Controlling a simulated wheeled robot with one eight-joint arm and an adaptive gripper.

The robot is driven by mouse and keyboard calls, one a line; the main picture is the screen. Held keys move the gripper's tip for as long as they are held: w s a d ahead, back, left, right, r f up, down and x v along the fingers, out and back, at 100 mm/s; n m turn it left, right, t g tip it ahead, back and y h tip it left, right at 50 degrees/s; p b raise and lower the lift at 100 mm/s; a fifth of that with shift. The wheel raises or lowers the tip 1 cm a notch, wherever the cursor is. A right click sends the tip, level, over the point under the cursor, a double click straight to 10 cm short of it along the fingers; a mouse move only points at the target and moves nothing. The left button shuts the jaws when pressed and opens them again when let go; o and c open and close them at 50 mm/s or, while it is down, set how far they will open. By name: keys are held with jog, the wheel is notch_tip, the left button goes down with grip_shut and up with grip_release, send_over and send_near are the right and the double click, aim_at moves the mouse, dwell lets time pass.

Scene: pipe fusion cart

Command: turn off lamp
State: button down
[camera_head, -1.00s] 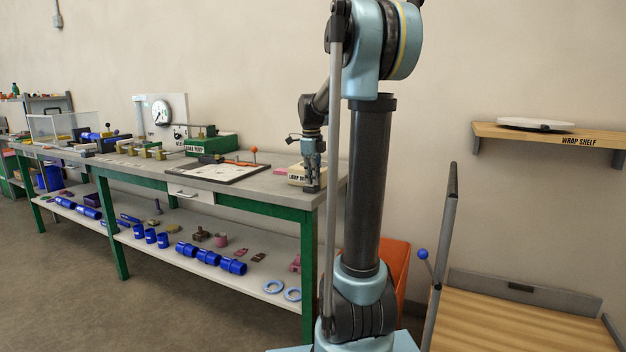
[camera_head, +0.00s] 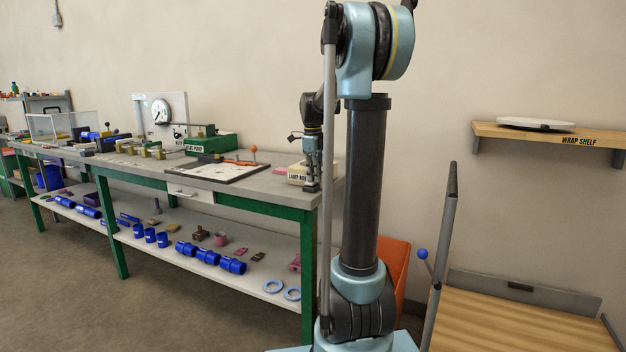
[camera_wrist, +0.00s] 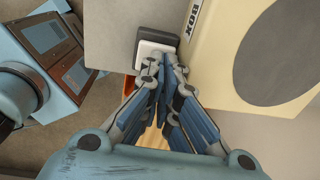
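A white square button or switch (camera_wrist: 156,56) in a dark housing (camera_wrist: 158,34) shows at the top middle of the wrist view, at the bench's edge. My gripper (camera_wrist: 163,66) has its fingertips together, right at the white piece's near edge. I cannot tell whether they touch it. The box also shows in the wrist view (camera_wrist: 218,82), with a large grey round area on top. No glowing lamp is clearly seen.
The green-framed workbench (camera_head: 265,184) carries a drawing board (camera_head: 215,173), a green device (camera_head: 208,145) and a gauge panel (camera_head: 163,117). Blue pipe pieces lie on its lower shelf. An orange bin (camera_head: 396,262) stands behind my arm. A wrap shelf (camera_head: 545,133) is on the wall.

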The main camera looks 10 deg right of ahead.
aim_at(311, 183)
notch_tip(311, 183, up, 13)
jog(key=s+a, duration=0.1)
jog(key=s, duration=0.1)
jog(key=shift+s+a, duration=0.4)
jog(key=c, duration=2)
grip_release()
jog(key=shift+r, duration=0.2)
jog(key=o, duration=0.4)
jog(key=shift+r, duration=0.1)
jog(key=o, duration=0.4)
jog(key=shift+w+r+n, duration=0.1)
jog(key=shift+n, duration=0.5)
jog(key=shift+c, duration=0.2)
jog(key=w+f+n, duration=0.1)
jog(key=f+n, duration=0.8)
jog(key=n, duration=0.2)
jog(key=w+f+n, duration=0.1)
jog(key=f+n, duration=0.4)
jog(key=shift+w+d+f+n+g+y, duration=0.15)
jog(key=shift+w+f+n+g+y, duration=0.15)
jog(key=shift+w+n, duration=0.1)
jog(key=c, duration=1.1)
